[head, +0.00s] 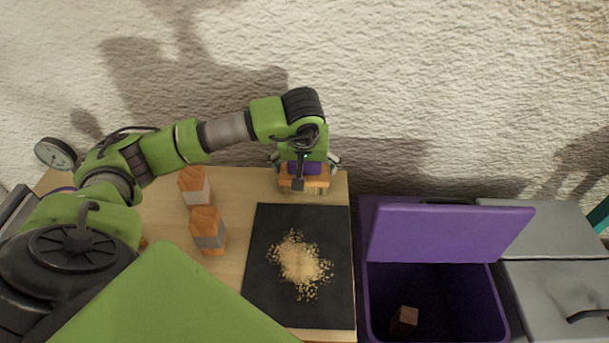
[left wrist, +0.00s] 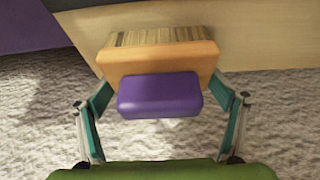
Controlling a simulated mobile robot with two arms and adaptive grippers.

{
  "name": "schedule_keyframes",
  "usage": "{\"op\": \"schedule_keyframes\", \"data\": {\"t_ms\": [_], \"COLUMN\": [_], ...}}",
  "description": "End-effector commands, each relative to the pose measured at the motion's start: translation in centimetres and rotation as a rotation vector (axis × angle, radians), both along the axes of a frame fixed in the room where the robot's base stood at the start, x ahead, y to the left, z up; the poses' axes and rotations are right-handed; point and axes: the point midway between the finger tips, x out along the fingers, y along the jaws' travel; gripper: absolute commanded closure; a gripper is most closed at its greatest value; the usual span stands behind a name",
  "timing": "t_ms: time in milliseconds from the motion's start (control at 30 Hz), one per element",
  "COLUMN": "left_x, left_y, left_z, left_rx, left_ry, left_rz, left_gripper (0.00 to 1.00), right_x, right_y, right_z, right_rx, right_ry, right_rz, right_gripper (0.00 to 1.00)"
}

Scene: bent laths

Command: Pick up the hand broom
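The hand broom (head: 316,181) has an orange wooden block, a purple handle and pale bristles. It is at the back edge of the table, by the wall, above the black mat in the head view. In the left wrist view the broom (left wrist: 160,95) shows with its purple handle nearest and the bristles beyond the block. My left gripper (head: 306,164) is at the broom, its fingers on either side of the handle. In the left wrist view the gripper (left wrist: 162,112) looks open, with small gaps between fingers and handle. My right gripper is not in view.
A black mat (head: 262,270) with a pile of pale crumbs (head: 300,262) lies on the wooden table (head: 160,215). Two orange and grey blocks (head: 195,186) (head: 208,231) stand left of it. A purple bin (head: 378,305) with its lid raised stands right of the table, a brown block (head: 404,319) inside.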

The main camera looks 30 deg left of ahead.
Motion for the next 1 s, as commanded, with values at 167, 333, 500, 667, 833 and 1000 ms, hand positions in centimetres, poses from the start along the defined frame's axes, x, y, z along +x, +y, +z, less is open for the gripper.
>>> {"op": "schedule_keyframes", "data": {"t_ms": [167,333,500,667,833,1000], "left_x": [0.0,0.0,0.0,0.1,-1.0,-3.6], "left_y": [0.0,0.0,0.0,0.0,-1.1,-3.4], "left_z": [0.0,0.1,0.5,2.2,5.3,9.4], "left_rx": [0.000,0.000,0.000,0.000,0.000,0.001], "left_ry": [0.000,0.000,-0.001,-0.005,-0.007,-0.007], "left_rz": [0.000,0.000,0.001,0.000,-0.006,-0.007], "left_gripper": [0.44,0.43,0.43,0.43,0.43,0.43], "right_x": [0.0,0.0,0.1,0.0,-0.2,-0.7], "right_y": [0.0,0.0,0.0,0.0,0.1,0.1], "right_z": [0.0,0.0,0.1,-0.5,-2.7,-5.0], "right_rx": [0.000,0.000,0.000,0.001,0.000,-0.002], "right_ry": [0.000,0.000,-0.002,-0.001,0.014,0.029], "right_rz": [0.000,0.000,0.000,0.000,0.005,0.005], "right_gripper": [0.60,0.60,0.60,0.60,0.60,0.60]}}
